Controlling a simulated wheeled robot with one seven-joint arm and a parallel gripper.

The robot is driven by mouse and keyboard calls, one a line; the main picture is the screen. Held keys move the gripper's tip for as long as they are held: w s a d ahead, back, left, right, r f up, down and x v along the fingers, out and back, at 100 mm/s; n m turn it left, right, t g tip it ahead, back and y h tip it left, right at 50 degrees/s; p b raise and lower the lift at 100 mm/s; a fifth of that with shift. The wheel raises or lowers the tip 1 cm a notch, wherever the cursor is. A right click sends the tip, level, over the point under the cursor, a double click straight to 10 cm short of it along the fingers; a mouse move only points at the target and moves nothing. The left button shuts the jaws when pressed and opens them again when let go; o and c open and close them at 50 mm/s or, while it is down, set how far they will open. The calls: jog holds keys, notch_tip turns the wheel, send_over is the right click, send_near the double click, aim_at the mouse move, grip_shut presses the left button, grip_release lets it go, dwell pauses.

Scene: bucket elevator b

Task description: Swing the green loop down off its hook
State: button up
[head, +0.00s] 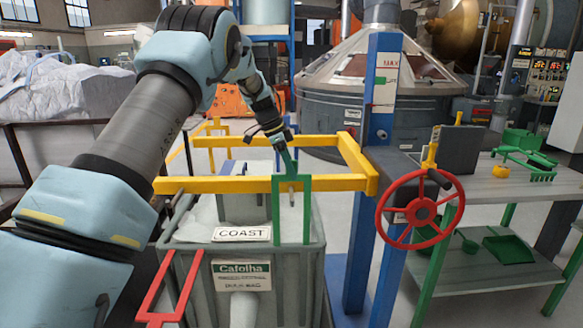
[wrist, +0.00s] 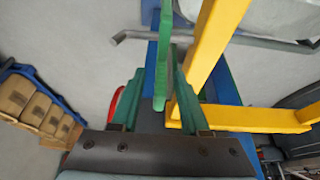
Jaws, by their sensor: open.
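The green loop (head: 292,178) is an upright, squared frame at the front yellow bar, with two legs reaching down in front of the grey bin. A small grey peg, perhaps its hook, shows inside the loop near its top; the contact is unclear. My gripper (head: 288,165) points down just above and behind the loop's top. In the wrist view, a green bar (wrist: 162,60), which looks like the loop, runs between the open fingers of my gripper (wrist: 152,85). I see no clear contact. A grey rod with a bent end (wrist: 122,38) passes behind the green bar.
A yellow frame (head: 220,184) surrounds the space above the grey bin (head: 290,265). A blue post (head: 381,90) and red handwheel (head: 420,209) stand to the right. A red loop (head: 170,285) is front left. Green items lie on a grey table (head: 535,185).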

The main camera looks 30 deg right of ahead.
grip_shut()
dwell(1.4)
